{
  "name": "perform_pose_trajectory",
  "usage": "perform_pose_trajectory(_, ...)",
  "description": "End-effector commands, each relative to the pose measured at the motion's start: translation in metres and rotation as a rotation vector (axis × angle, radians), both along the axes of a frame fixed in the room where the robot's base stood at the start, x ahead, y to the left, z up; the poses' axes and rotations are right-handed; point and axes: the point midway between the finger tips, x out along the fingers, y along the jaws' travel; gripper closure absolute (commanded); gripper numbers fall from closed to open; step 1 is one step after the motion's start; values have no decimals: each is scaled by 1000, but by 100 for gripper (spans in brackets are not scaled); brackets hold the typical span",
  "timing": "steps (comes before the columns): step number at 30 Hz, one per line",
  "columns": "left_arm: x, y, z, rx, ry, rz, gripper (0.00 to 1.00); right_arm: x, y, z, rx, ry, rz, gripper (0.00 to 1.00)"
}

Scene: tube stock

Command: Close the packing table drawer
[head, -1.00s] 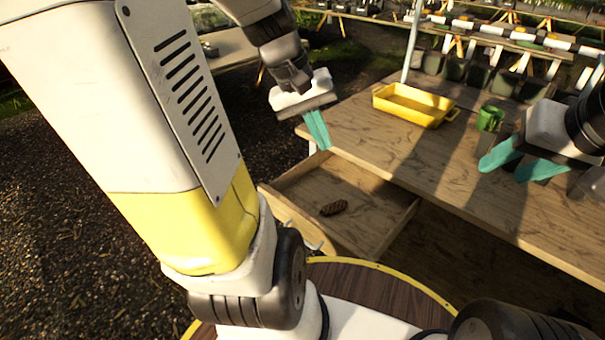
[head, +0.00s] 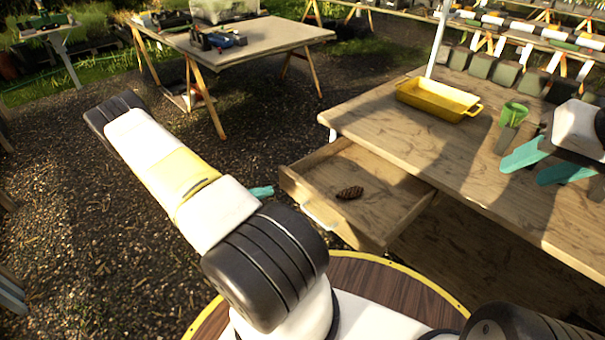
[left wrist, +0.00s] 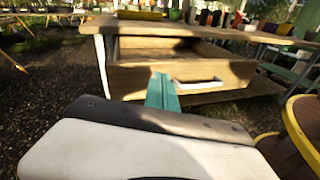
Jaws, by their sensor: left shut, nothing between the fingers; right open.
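The packing table (head: 400,140) stands at the right in the head view. Its wooden drawer (head: 385,205) is pulled out toward me, with a brown pine cone (head: 349,193) inside. In the left wrist view the drawer front (left wrist: 205,76) with its pale handle (left wrist: 197,82) faces the camera. My left gripper (head: 262,191) is shut and empty, left of the drawer front and mostly hidden behind my arm. Its teal fingers (left wrist: 162,92) show in front of the drawer front, left of the handle; I cannot tell whether they touch it. My right gripper (head: 540,165) is open above the tabletop.
A yellow tray (head: 437,100) and a green cup (head: 513,113) are on the packing table. Another table (head: 240,55) with tools stands at the back left. The gravel ground left of the drawer is clear.

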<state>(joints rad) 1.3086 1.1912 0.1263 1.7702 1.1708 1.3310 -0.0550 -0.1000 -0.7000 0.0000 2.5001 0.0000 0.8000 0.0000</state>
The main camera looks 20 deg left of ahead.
Motion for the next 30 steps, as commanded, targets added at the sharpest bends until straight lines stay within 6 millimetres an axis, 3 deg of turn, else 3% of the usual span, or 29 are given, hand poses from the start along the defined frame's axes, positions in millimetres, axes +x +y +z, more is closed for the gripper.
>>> perform_pose_trajectory(1, -10, 9, -20, -54, 0, 77, 100, 0, 0, 0, 0, 0, 0, 57)
perform_pose_trajectory(4, -23, 23, -45, -123, -6, 191, 100, 0, 0, 0, 0, 0, 0, 57)
perform_pose_trajectory(11, -31, 33, -65, -178, -13, 288, 100, 0, 0, 0, 0, 0, 0, 57)
perform_pose_trajectory(17, -6, 22, -64, -179, -13, 284, 100, 0, 0, 0, 0, 0, 0, 57)
perform_pose_trajectory(30, 76, -12, -64, -176, -13, 282, 100, 0, 0, 0, 0, 0, 0, 57)
